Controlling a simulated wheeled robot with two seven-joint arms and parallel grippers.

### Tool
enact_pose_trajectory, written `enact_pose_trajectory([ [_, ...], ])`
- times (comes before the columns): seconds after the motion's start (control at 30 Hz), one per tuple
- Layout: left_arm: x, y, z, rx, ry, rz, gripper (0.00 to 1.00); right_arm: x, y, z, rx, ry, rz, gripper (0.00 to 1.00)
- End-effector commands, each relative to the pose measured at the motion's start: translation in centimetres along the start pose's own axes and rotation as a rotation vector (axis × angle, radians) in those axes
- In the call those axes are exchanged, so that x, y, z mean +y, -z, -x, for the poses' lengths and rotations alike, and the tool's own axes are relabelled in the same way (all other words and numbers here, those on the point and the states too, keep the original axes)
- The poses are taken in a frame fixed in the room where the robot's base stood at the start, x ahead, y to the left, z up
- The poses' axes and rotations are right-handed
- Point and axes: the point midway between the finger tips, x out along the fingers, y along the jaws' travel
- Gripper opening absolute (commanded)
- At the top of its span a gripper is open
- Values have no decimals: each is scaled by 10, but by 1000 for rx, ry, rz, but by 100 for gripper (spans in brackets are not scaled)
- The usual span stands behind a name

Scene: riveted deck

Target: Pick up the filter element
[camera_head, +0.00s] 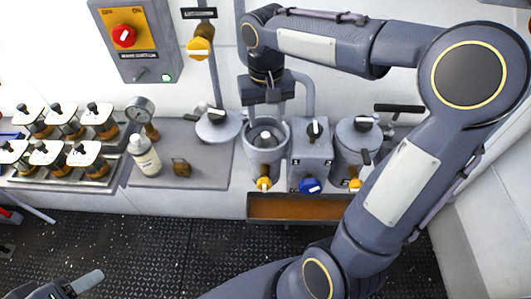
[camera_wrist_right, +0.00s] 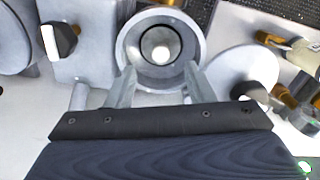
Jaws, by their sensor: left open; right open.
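The filter element (camera_head: 265,136) appears as a pale, round-topped part inside the open grey housing (camera_head: 254,158). In the right wrist view, its white top (camera_wrist_right: 160,54) is in the middle of the round housing (camera_wrist_right: 127,50); its lower part is hidden. My right gripper (camera_head: 267,112) points down above the housing. Its two fingers are apart with nothing between them, and in the right wrist view the gripper (camera_wrist_right: 160,73) is just short of the element's top. My left gripper (camera_head: 76,285) is open, partly cut off at the bottom left, far from the housing.
A closed housing (camera_head: 357,140) and a block with a blue knob (camera_head: 311,186) stand to the right. A grey lid (camera_head: 218,128) lies to the left. A bottle (camera_head: 145,158) and several capped jars (camera_head: 66,122) stand further left. A brown tray (camera_head: 290,208) sits in front.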

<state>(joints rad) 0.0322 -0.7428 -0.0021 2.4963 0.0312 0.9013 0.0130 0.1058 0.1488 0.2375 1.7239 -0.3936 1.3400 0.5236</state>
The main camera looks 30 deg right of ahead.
Motion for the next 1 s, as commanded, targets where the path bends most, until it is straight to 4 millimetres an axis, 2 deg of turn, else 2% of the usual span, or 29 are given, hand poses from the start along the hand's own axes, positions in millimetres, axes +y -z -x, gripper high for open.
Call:
enact_pose_trajectory([
  [0.33, 2, 2, 4, 0, 0, 0, 54, -1, -1, -48, -2, 0, 1, 48],
  [0.43, 2, 2, 4, 0, 0, 0, 54, -1, -1, -54, -1, 0, 1, 48],
  [0.67, 2, 2, 4, 0, 0, 0, 54, -1, -1, -55, 1, 1, 1, 47],
  [1.0, 2, 2, 4, 0, 0, 0, 54, -1, -1, -54, 1, 1, 1, 3],
])
